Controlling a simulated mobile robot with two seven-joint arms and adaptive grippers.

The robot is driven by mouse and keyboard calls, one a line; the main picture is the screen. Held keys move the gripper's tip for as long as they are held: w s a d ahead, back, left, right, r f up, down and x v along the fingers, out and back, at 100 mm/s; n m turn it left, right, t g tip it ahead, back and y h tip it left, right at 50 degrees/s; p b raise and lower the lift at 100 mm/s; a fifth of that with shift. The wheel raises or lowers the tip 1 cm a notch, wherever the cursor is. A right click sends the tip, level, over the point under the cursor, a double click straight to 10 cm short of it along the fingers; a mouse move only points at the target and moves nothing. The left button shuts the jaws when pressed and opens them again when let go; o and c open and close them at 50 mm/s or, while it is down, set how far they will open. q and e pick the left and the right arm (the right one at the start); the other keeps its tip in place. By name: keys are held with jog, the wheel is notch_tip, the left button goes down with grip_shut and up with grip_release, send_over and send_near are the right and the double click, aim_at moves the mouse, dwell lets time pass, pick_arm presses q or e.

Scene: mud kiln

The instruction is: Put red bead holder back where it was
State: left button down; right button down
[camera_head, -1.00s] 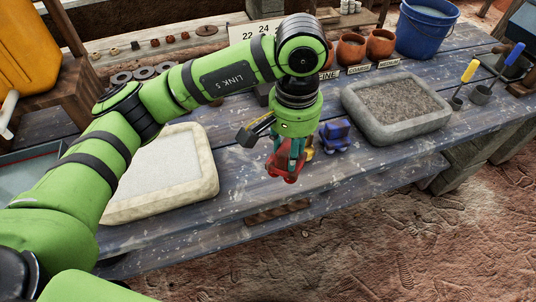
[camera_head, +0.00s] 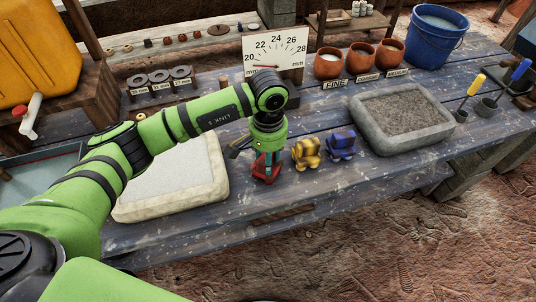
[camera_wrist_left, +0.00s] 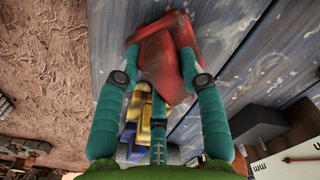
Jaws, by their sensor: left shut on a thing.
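The red bead holder (camera_head: 266,168) is between the fingers of my left gripper (camera_head: 267,160), which is shut on it. It is at or just above the blue plank table; I cannot tell whether it touches. In the left wrist view the red holder (camera_wrist_left: 165,52) sits between the teal fingertips, over the planks. A yellow holder (camera_head: 306,153) and a blue holder (camera_head: 341,146) stand on the table to its right in the head view. Both also show, partly hidden by a finger, in the left wrist view. My right gripper is not in view.
A pale sand-filled tray (camera_head: 217,185) lies just left of the red holder, and a grey stone tray (camera_head: 365,135) lies right of the blue one. Behind stand a dial sign (camera_head: 273,50), clay pots (camera_head: 328,66) and a blue bucket (camera_head: 433,40). The table's front strip is clear.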

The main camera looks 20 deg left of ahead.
pick_arm(q)
jog(key=shift+f+b, duration=0.15)
jog(key=shift+b, duration=0.15)
jog(key=c, duration=0.8)
grip_release()
jog(key=shift+o, duration=0.2)
jog(key=shift+r+p, duration=0.25)
jog(key=shift+p, duration=0.05)
jog(key=shift+r, duration=0.25)
notch_tip(320, 180, up, 12)
jog(key=b, duration=0.3)
jog(key=shift+f, duration=0.25)
jog(key=shift+f, duration=0.1)
